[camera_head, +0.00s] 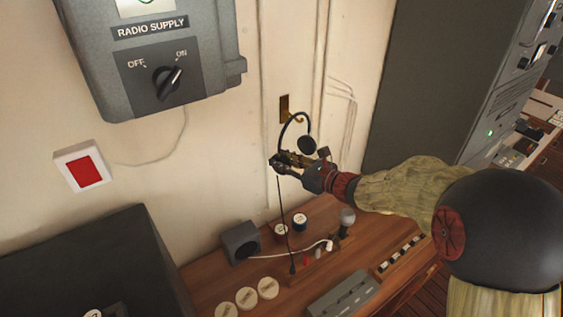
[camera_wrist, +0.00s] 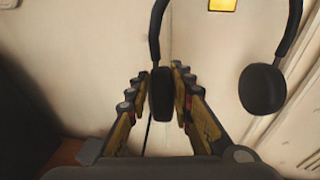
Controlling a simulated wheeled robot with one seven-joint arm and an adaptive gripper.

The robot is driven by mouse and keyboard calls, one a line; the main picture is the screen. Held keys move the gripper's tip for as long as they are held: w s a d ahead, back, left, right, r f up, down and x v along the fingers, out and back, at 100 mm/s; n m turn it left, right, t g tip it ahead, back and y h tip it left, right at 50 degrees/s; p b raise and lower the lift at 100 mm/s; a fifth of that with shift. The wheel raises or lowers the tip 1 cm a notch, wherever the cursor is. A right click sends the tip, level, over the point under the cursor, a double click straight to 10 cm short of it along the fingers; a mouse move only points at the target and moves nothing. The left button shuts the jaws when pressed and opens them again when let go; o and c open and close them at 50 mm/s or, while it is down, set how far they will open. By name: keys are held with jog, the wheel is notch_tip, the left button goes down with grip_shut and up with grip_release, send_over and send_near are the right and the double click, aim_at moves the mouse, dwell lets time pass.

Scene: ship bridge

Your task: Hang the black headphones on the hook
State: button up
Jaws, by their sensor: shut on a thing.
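The black headphones (camera_head: 283,130) are held upright, with the band arching up in front of the wall. My gripper (camera_head: 280,161) is shut on one ear cup, which shows between the fingers in the wrist view (camera_wrist: 161,94). The other ear cup (camera_head: 307,145) hangs free to the right and also shows in the wrist view (camera_wrist: 262,88). The brass hook (camera_head: 285,104) is fixed on the pale wall, right behind the top of the band. Its plate shows at the wrist view's top edge (camera_wrist: 223,5). I cannot tell whether the band touches the hook.
A cable hangs below my gripper to the wooden desk (camera_head: 205,285), which carries a speaker box (camera_head: 240,242), round jars and a lamp bulb (camera_head: 347,218). The radio supply box (camera_head: 165,60) is upper left. A tall dark cabinet (camera_head: 425,80) stands right.

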jog(key=o, duration=1.1)
jog(key=shift+c, duration=0.2)
jog(key=shift+s, duration=0.1)
jog(key=s+d, duration=0.5)
jog(key=s, duration=0.2)
jog(key=shift+s, duration=0.15)
dwell(1.2)
dwell(0.5)
